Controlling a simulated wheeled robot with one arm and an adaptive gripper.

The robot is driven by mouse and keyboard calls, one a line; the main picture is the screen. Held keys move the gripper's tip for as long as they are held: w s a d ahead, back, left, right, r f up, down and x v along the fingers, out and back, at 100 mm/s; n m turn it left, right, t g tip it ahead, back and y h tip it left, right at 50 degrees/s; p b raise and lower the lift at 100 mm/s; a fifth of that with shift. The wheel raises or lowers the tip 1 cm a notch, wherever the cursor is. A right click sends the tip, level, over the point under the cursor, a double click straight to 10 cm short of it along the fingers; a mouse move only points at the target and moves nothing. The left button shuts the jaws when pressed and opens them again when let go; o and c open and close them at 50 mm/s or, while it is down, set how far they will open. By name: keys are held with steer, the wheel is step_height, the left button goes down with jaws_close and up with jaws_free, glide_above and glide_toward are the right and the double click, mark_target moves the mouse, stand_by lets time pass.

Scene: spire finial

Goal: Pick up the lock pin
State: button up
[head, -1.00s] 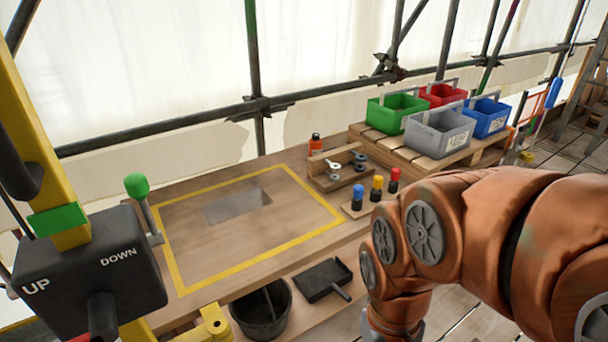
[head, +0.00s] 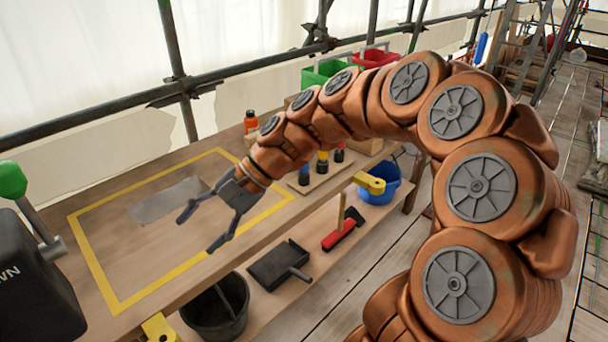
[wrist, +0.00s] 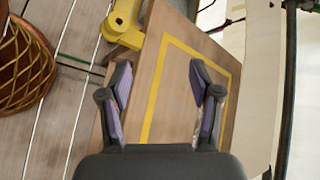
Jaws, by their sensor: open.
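I cannot make out the lock pin for certain in either view. My gripper (head: 199,231) is open and empty above the wooden workbench (head: 125,285), over the yellow-outlined area and near its grey rectangular patch (head: 168,200). In the wrist view my gripper (wrist: 160,84) has both fingers spread, with the bench top and yellow line beyond them. My arm hides part of the back right of the bench, where a wooden block with small metal parts showed earlier.
An orange bottle (head: 251,122) stands at the bench's back. A small board (head: 312,183) with coloured-topped items is partly behind my arm. Below are a black bucket (head: 215,310), a dustpan (head: 275,268), a red brush (head: 343,235) and a blue bucket (head: 380,190). Scaffold poles (head: 180,70) run behind.

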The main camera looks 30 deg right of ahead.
steer(key=w+d+f+m+t+y+b, duration=0.2)
steer(key=w+d+m+t+b, duration=0.15)
steer(key=w+d+m, duration=0.45)
steer(key=m+t+h+b, duration=0.4)
steer(key=m+t, duration=0.7)
steer(key=m, duration=0.2)
glide_toward(304, 171)
steer(key=w+r, duration=0.1)
steer(key=w+a+r, duration=0.1)
steer(key=w, duration=0.1)
steer(key=shift+w+a+r, duration=0.1)
steer(key=shift+r, duration=0.15)
steer(key=shift+w, duration=0.2)
steer(key=shift+x, duration=0.8)
steer(key=shift+d+x, duration=0.15)
steer(key=shift+x, duration=1.25)
steer(key=shift+d+x, duration=0.2)
steer(key=shift+x, duration=1.2)
steer(key=shift+w+f, duration=0.1)
steer(key=shift+w, duration=0.1)
steer(key=shift+c, duration=0.3)
